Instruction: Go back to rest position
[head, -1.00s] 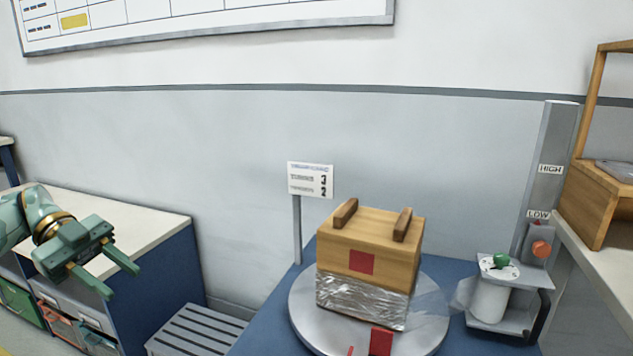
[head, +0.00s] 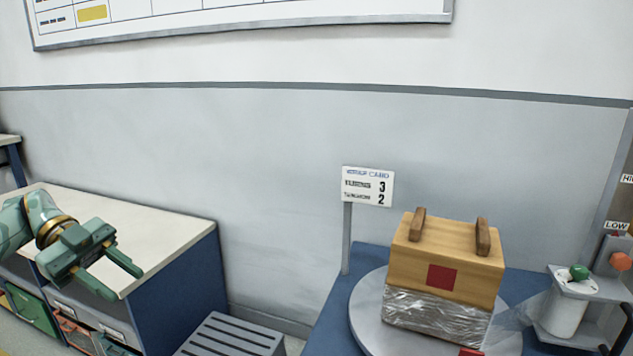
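My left gripper (head: 110,279) is at the left of the head view, its two green fingers apart with nothing between them. It is in front of the cabinet with the pale top (head: 130,229). My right gripper is out of view. A wooden box (head: 415,264) with two handles and a red square stands on the round grey turntable (head: 369,318). Clear film (head: 430,314) is wrapped around the lower part of the box and stretches right to a white roll (head: 562,314).
A setup card (head: 367,187) on a post stands behind the turntable. A grey slatted platform (head: 230,338) lies between the cabinet and the blue table (head: 335,318). The film unit with a green knob (head: 579,272) and a red knob (head: 620,261) is at the right.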

